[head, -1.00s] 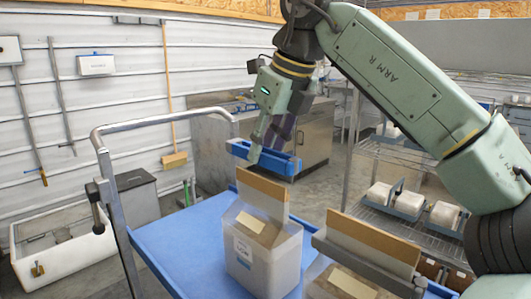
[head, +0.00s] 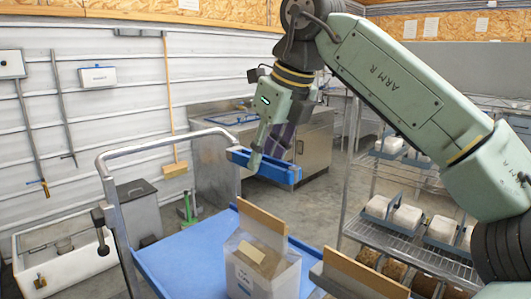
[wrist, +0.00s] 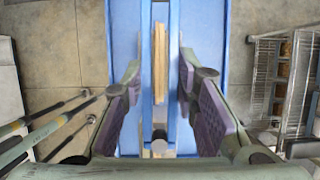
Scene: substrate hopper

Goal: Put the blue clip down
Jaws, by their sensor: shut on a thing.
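The blue clip (head: 265,167), a long bar-shaped piece, is held level in the air above the cart. My gripper (head: 268,150) is shut on it and points down. In the wrist view the clip shows as two parallel blue bars (wrist: 146,60) with a slot between them, and the purple-padded fingers (wrist: 160,100) stand on either side. The clip is above the clear bag (head: 262,272) with an upright brown board (head: 262,220) in its mouth. The board's edge (wrist: 160,60) shows through the slot. Clip and board look apart in the head view.
The blue cart top (head: 185,255) has bare room left of the bag. A second brown board (head: 365,275) stands at the right. A metal cart handle (head: 150,142) rises at the left. A wire rack (head: 400,235) with several bagged blocks is at the right.

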